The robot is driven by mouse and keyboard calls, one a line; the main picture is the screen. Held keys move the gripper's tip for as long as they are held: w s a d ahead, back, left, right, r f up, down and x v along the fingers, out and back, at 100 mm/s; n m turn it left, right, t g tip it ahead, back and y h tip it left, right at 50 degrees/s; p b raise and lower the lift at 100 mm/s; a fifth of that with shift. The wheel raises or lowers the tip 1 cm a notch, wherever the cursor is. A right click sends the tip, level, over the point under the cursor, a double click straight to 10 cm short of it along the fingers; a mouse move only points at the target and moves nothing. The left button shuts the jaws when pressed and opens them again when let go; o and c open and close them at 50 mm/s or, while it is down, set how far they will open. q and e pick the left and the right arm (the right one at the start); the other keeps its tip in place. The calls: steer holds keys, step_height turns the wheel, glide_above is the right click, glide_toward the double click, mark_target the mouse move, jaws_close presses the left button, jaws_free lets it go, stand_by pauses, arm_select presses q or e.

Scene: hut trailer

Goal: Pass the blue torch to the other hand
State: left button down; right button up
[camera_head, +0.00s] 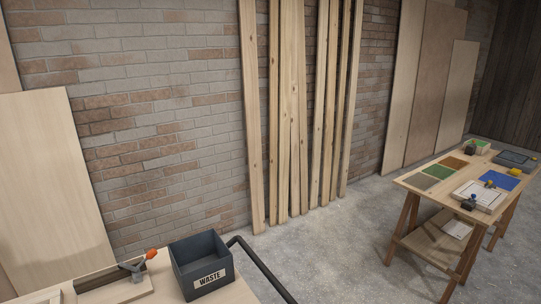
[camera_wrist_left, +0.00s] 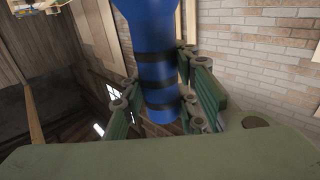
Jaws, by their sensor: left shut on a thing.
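The blue torch (camera_wrist_left: 152,60) shows in the left wrist view, a blue cylinder with dark bands and a wider end at the top of the picture. My left gripper (camera_wrist_left: 160,88) is shut on it, with green fingers on both sides of its banded body. The torch is held clear, with wall and floor behind it. The top of the torch is cut off by the picture edge. Neither the torch nor either gripper shows in the head view. My right gripper is in no view.
In the head view a dark WASTE box (camera_head: 202,264) stands on a wooden bench beside an orange-handled clamp (camera_head: 138,268). A table (camera_head: 415,183) with coloured mats stands at the right. Planks (camera_head: 285,120) lean on the brick wall. Grey floor (camera_head: 335,250) between is open.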

arm_select(q)
steer(key=s+a+r+n+y+b, duration=0.1)
steer(key=s+a+n+y+b, duration=0.15)
steer(key=s+a, duration=0.5)
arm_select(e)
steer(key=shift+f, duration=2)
arm_select(q)
steer(key=w+d+r+m+g+h, duration=0.3)
steer(key=w+d+m+g+h, duration=0.1)
steer(key=d+m+g+h, duration=0.1)
steer(key=w+d+r+m+g+h, duration=0.2)
steer(key=w+d+m+g+h, duration=0.3)
steer(key=d+m+h, duration=0.3)
steer(key=d+h, duration=0.2)
steer(key=shift+w+r+h, duration=0.25)
steer(key=shift+r+h, duration=0.1)
steer(key=shift+r, duration=0.05)
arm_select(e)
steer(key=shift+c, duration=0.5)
